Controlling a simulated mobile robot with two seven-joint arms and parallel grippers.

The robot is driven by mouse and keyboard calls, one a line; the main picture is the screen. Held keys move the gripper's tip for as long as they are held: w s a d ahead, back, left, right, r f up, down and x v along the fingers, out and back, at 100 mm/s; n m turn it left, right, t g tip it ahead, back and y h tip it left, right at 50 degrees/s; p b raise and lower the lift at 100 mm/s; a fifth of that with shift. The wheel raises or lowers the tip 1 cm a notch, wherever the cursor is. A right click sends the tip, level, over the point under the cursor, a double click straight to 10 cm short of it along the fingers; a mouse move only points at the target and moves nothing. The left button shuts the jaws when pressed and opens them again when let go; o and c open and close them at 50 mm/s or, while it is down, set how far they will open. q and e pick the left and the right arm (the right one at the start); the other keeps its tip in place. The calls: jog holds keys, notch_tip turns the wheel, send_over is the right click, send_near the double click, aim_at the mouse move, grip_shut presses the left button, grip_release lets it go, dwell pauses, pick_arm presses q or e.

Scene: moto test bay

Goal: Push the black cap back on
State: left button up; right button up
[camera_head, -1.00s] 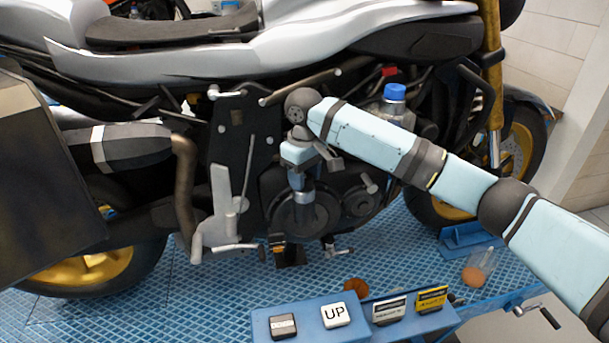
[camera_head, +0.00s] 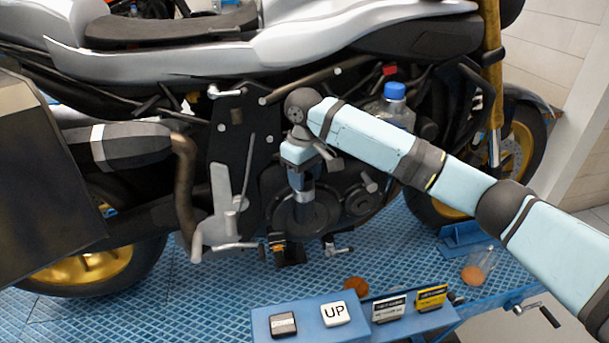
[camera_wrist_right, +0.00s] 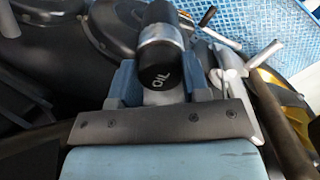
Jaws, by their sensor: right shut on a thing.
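The black cap (camera_wrist_right: 159,68), marked OIL, sits between the two blue fingers of my right gripper (camera_wrist_right: 163,85) in the wrist view. My right gripper is shut on it. A silver band or neck (camera_wrist_right: 160,32) shows just beyond the cap, in line with it; I cannot tell whether the cap is seated. In the head view my right gripper (camera_head: 302,200) points down in front of the round engine cover (camera_head: 322,215), and the cap cannot be made out there. My left gripper is not in view.
The motorcycle stands on a blue grid platform (camera_head: 190,300). A bottle with a blue cap (camera_head: 395,92) is behind my right forearm. A clear container (camera_head: 478,265) stands at the right. Pedals and levers are close to the gripper.

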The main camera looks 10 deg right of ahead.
dwell(0.4)
jog(key=o, duration=1)
jog(key=shift+f, duration=0.1)
jog(key=o, duration=0.5)
jog(key=shift+r, duration=0.2)
jog(key=shift+d+r, duration=0.1)
jog(key=shift+r, duration=0.9)
jog(key=shift+w+r, duration=0.1)
jog(key=shift+r, duration=2.2)
